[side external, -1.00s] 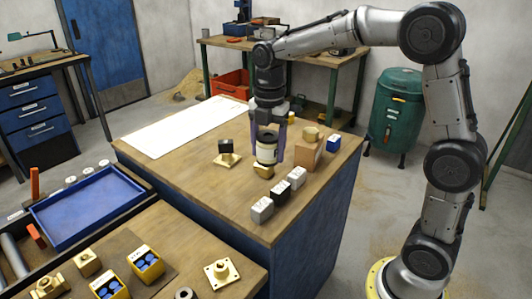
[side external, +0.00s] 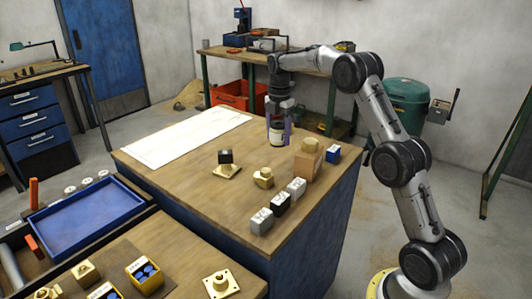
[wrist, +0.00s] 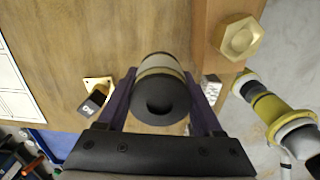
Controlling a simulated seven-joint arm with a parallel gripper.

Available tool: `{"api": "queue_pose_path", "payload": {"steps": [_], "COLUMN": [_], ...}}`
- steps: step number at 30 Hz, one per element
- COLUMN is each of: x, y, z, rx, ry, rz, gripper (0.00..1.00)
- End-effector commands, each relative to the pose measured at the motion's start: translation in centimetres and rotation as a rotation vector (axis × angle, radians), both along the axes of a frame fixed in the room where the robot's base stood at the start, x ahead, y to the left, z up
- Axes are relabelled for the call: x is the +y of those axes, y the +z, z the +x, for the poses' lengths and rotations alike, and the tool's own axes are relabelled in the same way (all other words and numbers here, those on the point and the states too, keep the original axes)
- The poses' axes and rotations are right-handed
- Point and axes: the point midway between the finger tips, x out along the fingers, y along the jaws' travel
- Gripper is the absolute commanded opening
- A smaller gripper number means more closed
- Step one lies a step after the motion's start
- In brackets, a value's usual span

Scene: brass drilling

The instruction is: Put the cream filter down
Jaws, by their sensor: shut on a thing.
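The cream filter (side external: 276,137) is a short upright cylinder with dark ends, at the far side of the wooden bench top. My gripper (side external: 279,140) points down and is shut on its sides. In the wrist view the filter (wrist: 160,64) sits between the two purple fingers of my gripper (wrist: 160,85), its dark round end facing the camera. Its lower end is at or just above the bench; I cannot tell whether it touches.
A white sheet (side external: 185,137) lies left. A brass fitting (side external: 263,178), a dark cube (side external: 225,156) on a brass plate (side external: 227,171), a cardboard-coloured block (side external: 307,163) with a brass hex piece (side external: 310,145) and several small blocks stand nearer.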

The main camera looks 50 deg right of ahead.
Motion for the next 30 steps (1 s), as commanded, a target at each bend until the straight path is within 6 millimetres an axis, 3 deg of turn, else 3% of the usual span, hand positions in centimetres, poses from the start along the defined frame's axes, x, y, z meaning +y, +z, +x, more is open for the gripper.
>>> {"api": "queue_pose_path", "payload": {"steps": [6, 15, 25, 30], "x": [-1.4, -2.9, -3.3, -3.3], "y": [-1.8, -6.0, -7.4, -9.8], "z": [3.2, 6.4, 7.4, 7.3], "rx": [0.000, 0.000, 0.000, 0.003], "ry": [0.000, 0.000, 0.000, 0.000], "rz": [0.000, 0.000, 0.000, 0.001], "gripper": [0.10, 0.10, 0.10, 0.10]}}
